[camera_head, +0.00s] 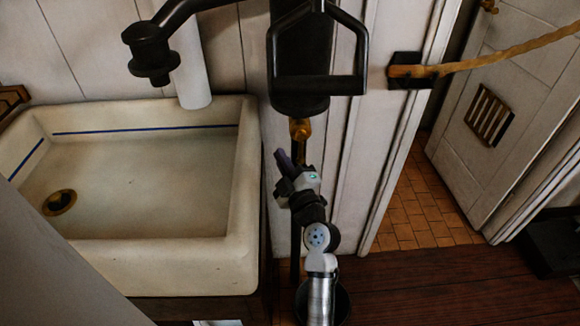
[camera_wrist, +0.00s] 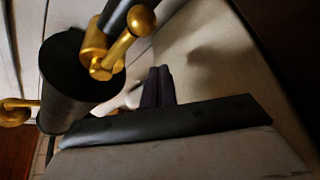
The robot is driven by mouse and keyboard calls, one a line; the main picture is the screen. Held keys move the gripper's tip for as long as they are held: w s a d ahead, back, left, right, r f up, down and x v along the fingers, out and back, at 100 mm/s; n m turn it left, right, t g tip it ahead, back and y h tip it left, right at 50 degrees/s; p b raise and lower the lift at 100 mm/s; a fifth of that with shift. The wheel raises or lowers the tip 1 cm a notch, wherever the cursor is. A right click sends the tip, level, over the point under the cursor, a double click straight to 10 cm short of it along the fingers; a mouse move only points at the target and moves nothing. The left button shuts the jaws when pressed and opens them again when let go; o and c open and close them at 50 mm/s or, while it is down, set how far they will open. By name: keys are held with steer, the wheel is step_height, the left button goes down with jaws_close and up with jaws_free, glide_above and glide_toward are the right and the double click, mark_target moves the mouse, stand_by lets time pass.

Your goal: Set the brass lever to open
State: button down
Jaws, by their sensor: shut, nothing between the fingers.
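The brass lever (camera_wrist: 122,42), with a round knob at its end, shows in the wrist view on a brass pivot beside a black pipe. The lever slants up and to the right in that picture. A brass fitting (camera_head: 300,129) shows in the head view below the black pump body; I cannot tell if the lever is part of it. My gripper (camera_head: 282,158) is just below and left of this fitting. Its dark purple fingers (camera_wrist: 159,75) are together and empty, a little right of and below the lever in the wrist view, apart from it.
A cream sink (camera_head: 150,265) stands close on the left. The black pump body (camera_head: 300,65) with its handle hangs above my gripper. A door (camera_head: 505,110) stands at the right beside tiled floor (camera_head: 415,210).

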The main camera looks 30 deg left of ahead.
steer(key=shift+w+d+f, duration=1)
steer(key=shift+d+f, duration=0.15)
steer(key=shift+d, duration=0.1)
steer(key=d+b, duration=0.1)
steer(key=b, duration=0.3)
steer(key=shift+w+f+n+b, duration=0.3)
steer(key=shift+f+n, duration=0.05)
steer(key=shift+n, duration=0.05)
steer(key=shift+a+r, duration=0.1)
steer(key=shift+r, duration=0.1)
